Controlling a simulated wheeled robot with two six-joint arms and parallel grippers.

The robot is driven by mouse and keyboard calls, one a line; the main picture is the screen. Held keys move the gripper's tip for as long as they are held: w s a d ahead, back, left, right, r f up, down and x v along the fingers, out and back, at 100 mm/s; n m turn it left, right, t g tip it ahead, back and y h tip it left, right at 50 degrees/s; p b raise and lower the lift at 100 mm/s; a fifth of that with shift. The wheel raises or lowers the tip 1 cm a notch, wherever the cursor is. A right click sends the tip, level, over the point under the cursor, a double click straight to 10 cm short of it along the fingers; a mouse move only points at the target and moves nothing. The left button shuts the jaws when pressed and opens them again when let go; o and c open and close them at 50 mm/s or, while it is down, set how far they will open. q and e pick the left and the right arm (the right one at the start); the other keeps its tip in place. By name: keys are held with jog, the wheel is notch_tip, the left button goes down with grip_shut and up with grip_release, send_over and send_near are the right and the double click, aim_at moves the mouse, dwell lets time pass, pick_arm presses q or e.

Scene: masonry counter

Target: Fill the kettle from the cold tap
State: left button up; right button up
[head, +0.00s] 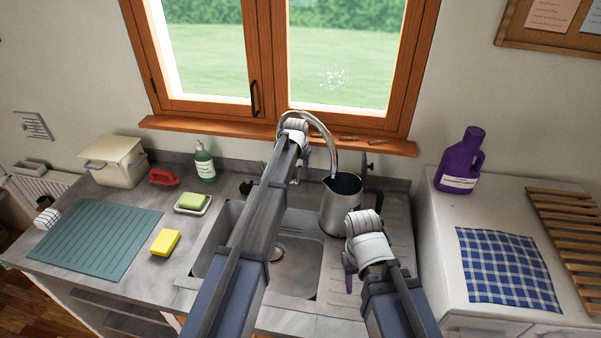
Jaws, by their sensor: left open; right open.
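The kettle is a silver metal jug (338,212) with an open top. It stands upright at the right side of the sink, its mouth below the end of the curved chrome tap spout (328,133). No water stream is visible, and its inside is too dark to read. My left gripper (304,152) is open by the tap, mostly hidden behind its own wrist; I cannot tell if it touches the tap. My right gripper (350,264) is open in front of the kettle, largely hidden by its wrist. A dark tap handle (368,167) shows behind the kettle on the right.
The sink basin (304,262) is partly covered by my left arm. Left of it are a yellow sponge (165,242), a soap dish (193,209), a green bottle (204,165) and a teal mat (97,235). A purple jug (460,160) and checked cloth (507,268) are right.

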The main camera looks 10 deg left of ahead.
pick_arm(q)
jog(key=b+x, duration=0.7)
jog(key=x, duration=0.1)
pick_arm(e)
notch_tip(320, 180, down, 7)
jog(key=shift+f, duration=0.1)
pick_arm(q)
jog(key=shift+s+r, duration=0.1)
grip_shut()
dwell(0.9)
